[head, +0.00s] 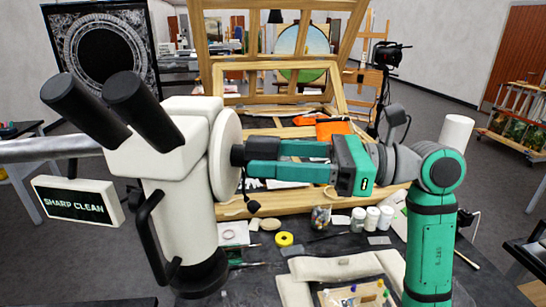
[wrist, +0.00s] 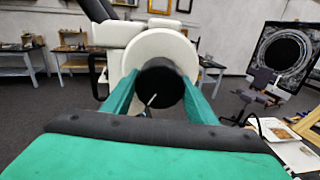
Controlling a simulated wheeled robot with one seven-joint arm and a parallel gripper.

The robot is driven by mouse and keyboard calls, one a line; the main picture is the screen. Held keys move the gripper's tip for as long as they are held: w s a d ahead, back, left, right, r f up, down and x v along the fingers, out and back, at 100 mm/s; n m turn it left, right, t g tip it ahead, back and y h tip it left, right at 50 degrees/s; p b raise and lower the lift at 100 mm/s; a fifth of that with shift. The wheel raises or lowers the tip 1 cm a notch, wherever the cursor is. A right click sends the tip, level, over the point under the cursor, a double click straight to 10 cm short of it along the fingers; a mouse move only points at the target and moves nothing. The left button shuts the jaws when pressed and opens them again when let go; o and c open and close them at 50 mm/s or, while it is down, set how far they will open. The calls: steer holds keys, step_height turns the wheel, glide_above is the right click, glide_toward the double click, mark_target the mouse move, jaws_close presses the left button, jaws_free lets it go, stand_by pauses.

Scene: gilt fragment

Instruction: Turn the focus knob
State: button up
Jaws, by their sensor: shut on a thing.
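A white microscope (head: 183,165) with two black eyepieces stands at the left in the head view. A large white disc (head: 226,155) is on its right side, with the black focus knob (head: 237,155) at its centre. In the wrist view the knob (wrist: 158,88) is round and dark, with a pale line on its face. My gripper (head: 252,160) reaches in from the right and is shut on the knob, one teal finger on each side. In the wrist view the fingers of my gripper (wrist: 160,80) flank the knob.
A sign reading "SHARP CLEAN" (head: 77,201) is left of the microscope. A dark panel with a circular pattern (head: 101,52) stands behind it. A wooden easel frame (head: 205,65) rises behind.

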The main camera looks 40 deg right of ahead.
steer(key=o, duration=1.1)
steer(key=shift+c, duration=0.2)
steer(key=v, duration=1.1)
steer(key=shift+a, duration=0.15)
stand_by(0.6)
